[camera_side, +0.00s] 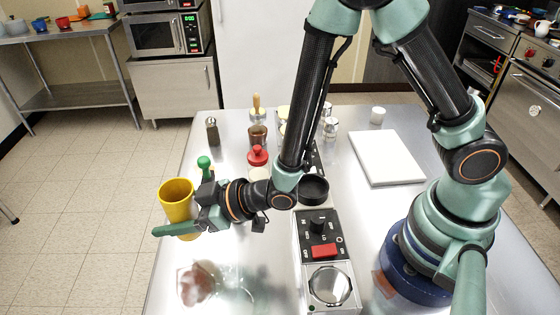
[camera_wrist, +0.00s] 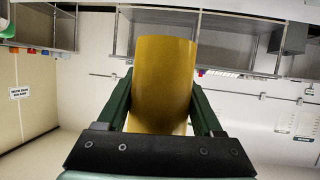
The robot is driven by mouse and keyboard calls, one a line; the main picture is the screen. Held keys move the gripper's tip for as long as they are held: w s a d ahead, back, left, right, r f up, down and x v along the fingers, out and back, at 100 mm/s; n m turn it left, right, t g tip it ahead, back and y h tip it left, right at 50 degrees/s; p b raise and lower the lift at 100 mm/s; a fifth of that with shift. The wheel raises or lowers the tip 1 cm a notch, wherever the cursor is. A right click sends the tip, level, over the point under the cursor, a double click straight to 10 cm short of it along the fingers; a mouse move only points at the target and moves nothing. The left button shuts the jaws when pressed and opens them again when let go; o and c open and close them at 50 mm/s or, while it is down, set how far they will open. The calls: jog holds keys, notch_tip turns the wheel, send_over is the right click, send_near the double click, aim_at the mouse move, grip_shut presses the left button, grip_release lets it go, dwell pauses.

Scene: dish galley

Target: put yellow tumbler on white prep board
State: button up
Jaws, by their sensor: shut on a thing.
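The yellow tumbler (camera_side: 177,198) is held at the left edge of the metal table in the side view, nearly upright with its open mouth facing up. My gripper (camera_side: 182,220) is shut on it, with green fingers on either side. In the wrist view the tumbler (camera_wrist: 163,85) fills the space between the two fingers (camera_wrist: 160,110). Part of its lower body is hidden by a finger in the side view. The white prep board (camera_side: 386,157) lies flat at the right back of the table, far from my gripper, and its top is bare.
A black control unit with a red switch (camera_side: 324,250) stands mid-table, between the tumbler and the board. A clear glass item (camera_side: 208,283) is at the front left.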

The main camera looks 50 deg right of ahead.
notch_tip(320, 180, up, 12)
jog(key=shift+r, duration=0.2)
jog(key=w+d+r+m+t+h, duration=0.1)
jog(key=w+d+r+m+h, duration=0.2)
jog(key=d, duration=0.6)
jog(key=w+d+r+m+t+h, duration=0.15)
jog(key=d+r, duration=0.25)
jog(key=d, duration=0.6)
jog(key=w+d+r+m+h, duration=0.2)
jog(key=d+r+m+h, duration=0.15)
jog(key=d, duration=0.55)
jog(key=s+a+f+n+y, duration=0.2)
jog(key=a+f, duration=0.1)
jog(key=a, duration=0.6)
jog(key=s+a+f+n+g+y, duration=0.1)
jog(key=s+a+f+n+y, duration=0.1)
jog(key=a, duration=0.7)
jog(key=s+a+f+n+g+y, duration=0.1)
jog(key=a+f+n+y, duration=0.3)
jog(key=a, duration=0.6)
jog(key=shift+s+f, duration=0.45)
jog(key=shift+s, duration=0.35)
jog(key=shift+g, duration=0.25)
notch_tip(320, 180, down, 20)
jog(key=shift+r, duration=0.25)
